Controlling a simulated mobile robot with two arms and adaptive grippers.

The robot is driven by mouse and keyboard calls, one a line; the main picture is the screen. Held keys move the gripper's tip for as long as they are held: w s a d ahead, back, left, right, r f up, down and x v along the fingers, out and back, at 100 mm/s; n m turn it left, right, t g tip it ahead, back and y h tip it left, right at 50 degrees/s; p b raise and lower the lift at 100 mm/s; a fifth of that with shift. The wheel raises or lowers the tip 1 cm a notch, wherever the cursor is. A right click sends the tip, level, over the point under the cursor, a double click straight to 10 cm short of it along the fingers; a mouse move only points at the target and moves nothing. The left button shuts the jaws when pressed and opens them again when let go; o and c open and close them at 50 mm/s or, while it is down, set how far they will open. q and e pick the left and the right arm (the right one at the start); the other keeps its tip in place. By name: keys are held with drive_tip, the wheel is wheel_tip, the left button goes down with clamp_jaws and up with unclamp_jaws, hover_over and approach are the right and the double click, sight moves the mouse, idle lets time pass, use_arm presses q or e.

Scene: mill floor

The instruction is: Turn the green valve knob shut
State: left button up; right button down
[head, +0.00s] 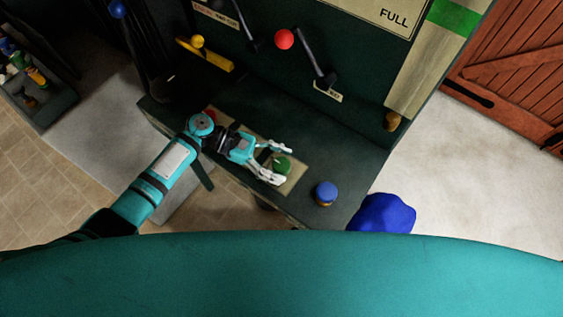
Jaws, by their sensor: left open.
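The green valve knob (282,165) sits on a pale plate (297,173) on the dark green console top, near the middle of the head view. My left gripper (279,163) is open, with its fingers on either side of the green knob. One finger is beyond the knob and the other is on its near side. I cannot tell whether the fingers touch it. My right gripper is not in view.
A blue knob (326,193) stands to the right on the console. Levers with a red ball (284,39) and a yellow ball (197,41) are on the panel behind. A larger blue object (384,213) is at the console's right corner. Pale floor (480,180) is open at right.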

use_arm(q)
drive_tip(key=v, duration=1.1)
drive_tip(key=shift+w+a, duration=0.1)
drive_tip(key=shift+a, duration=0.05)
